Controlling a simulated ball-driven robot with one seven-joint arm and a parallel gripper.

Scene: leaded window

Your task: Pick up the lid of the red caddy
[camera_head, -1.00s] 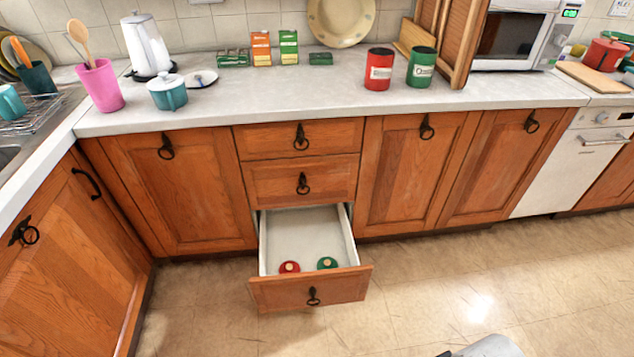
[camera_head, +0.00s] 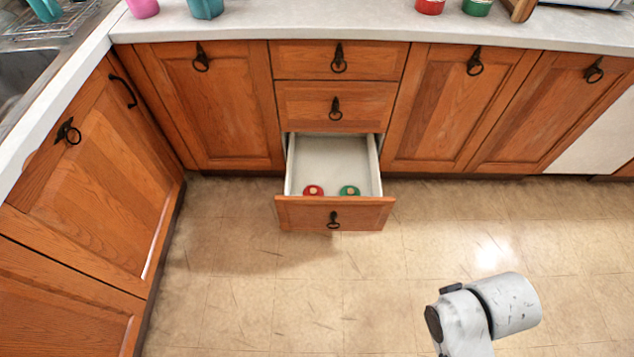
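The red lid (camera_head: 313,190), with a pale knob, lies inside the open bottom drawer (camera_head: 335,212), near its front panel. A matching green lid (camera_head: 349,190) lies just to its right, a small gap between them. The red caddy (camera_head: 430,6) stands on the worktop at the top edge, its upper part cut off. Part of my arm shows at the lower right, over the floor and well apart from the drawer. My gripper's fingers do not show, so whether it holds anything cannot be seen.
The green caddy (camera_head: 477,7) stands right of the red one. The drawer juts out below two shut drawers. Cupboards (camera_head: 210,105) flank it, and another run of cupboards (camera_head: 100,190) stands along the left. The tiled floor (camera_head: 290,290) before the drawer is clear.

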